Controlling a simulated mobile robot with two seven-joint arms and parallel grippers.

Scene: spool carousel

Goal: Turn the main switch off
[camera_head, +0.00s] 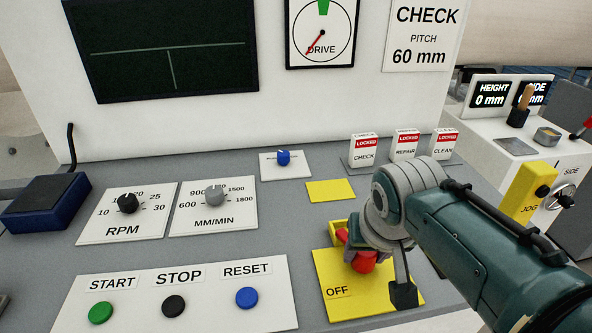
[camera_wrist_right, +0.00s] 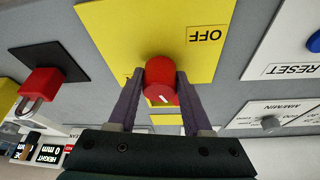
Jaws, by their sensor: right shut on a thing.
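The main switch is a red rotary knob (camera_head: 364,263) on a yellow plate (camera_head: 338,301) marked OFF at its lower left. The right wrist view shows the knob (camera_wrist_right: 160,74) from above, with a short white mark on its face pointing away from the OFF label (camera_wrist_right: 207,34). My right gripper (camera_wrist_right: 159,80) is shut on the knob, one finger on each side. In the head view my right wrist hides much of the knob and the plate's right part. My left gripper is not in view.
START, STOP and RESET buttons sit on a white panel (camera_head: 190,275) to the left. RPM (camera_head: 127,203) and MM/MIN (camera_head: 214,196) dials lie behind. Three LOCKED tags (camera_head: 405,144) stand at the back.

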